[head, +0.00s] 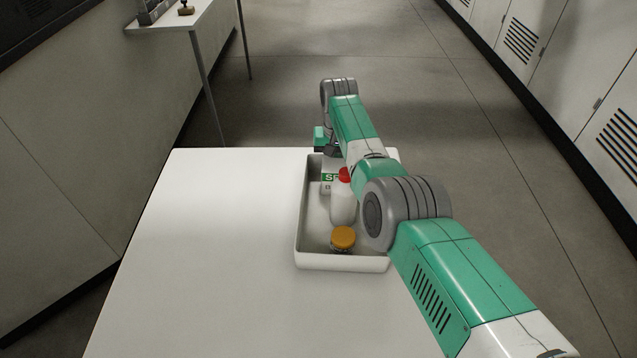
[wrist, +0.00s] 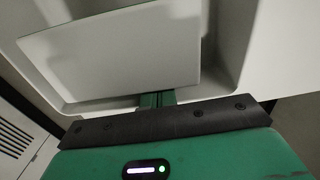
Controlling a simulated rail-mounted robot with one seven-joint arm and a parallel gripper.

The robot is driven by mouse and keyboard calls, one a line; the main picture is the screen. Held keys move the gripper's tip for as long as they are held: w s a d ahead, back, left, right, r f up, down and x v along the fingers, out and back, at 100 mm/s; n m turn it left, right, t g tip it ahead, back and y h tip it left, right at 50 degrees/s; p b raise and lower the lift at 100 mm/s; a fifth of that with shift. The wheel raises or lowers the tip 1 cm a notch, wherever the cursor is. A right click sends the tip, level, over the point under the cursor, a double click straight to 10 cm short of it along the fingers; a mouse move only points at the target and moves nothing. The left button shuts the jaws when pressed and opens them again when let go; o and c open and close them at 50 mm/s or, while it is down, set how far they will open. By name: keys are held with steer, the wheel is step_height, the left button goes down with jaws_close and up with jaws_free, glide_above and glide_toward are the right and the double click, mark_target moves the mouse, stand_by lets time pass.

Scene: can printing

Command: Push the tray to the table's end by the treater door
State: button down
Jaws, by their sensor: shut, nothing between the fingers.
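A white, open tray (head: 342,263) lies on the right side of the white table (head: 220,240), its far end close to the table's far edge. In it are a white bottle (head: 342,207) with a red cap, a jar with an orange lid (head: 343,236) and a small box with a green label (head: 328,184). My gripper is at the tray's far end, pointing down, its fingertips hidden in the head view. In the wrist view my gripper's fingers (wrist: 157,98) are together and empty, beside a pale panel and wall; contact cannot be told.
My arm reaches along the tray's right side and hides part of it. The table left of the tray is clear. A shelf (head: 165,18) with a dark-knobbed stamp-like object (head: 186,9) stands at upper left. White vented cabinets (head: 530,45) line the right, beyond open floor.

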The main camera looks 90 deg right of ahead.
steer(key=shift+s+d, duration=0.15)
steer(key=shift+s, duration=0.05)
steer(key=shift+r, duration=0.15)
step_height(320, 180, up, 10)
steer(key=p, duration=0.9)
